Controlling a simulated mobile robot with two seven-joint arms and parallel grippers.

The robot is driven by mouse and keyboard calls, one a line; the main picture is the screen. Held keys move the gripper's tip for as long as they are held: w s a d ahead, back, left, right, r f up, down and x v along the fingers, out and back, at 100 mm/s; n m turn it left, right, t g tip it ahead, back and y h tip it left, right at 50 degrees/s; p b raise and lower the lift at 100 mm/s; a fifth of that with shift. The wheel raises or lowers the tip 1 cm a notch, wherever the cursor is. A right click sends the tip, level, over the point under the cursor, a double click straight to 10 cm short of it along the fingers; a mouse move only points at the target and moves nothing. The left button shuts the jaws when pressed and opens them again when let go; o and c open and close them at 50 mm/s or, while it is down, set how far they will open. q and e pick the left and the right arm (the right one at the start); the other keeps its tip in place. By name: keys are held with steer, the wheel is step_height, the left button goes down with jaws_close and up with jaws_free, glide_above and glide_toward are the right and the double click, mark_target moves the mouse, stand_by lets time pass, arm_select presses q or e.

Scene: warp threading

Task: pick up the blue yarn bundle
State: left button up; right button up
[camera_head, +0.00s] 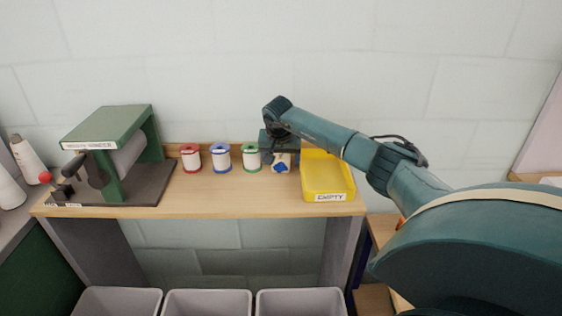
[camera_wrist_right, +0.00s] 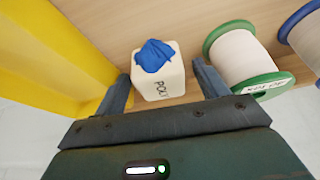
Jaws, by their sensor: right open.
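The blue yarn bundle (camera_wrist_right: 155,54) sits on top of a white block (camera_wrist_right: 158,83) with dark lettering. It also shows in the head view (camera_head: 281,168) on the wooden shelf, between the green-rimmed spool and the yellow tray. My right gripper (camera_wrist_right: 160,76) is open, with one finger on each side of the white block in the wrist view. The fingers look apart from the bundle; whether they touch the block I cannot tell. In the head view my right gripper (camera_head: 281,152) partly covers the block and bundle from above. My left gripper is not in view.
The yellow tray (camera_head: 328,177) labelled EMPTY stands close to the right of the block. A green-rimmed spool (camera_head: 250,157) stands close to the left, then blue (camera_head: 221,158) and red (camera_head: 190,158) ones. A green winder (camera_head: 110,122) stands at the far left. Grey bins (camera_head: 208,303) are below.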

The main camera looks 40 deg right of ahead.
mark_target(281, 157)
steer(key=c, duration=1)
steer(key=shift+r, duration=0.1)
steer(key=shift+c, duration=0.2)
step_height(281, 157, up, 10)
steer(key=shift+f+b, duration=0.1)
steer(key=shift+b, duration=0.25)
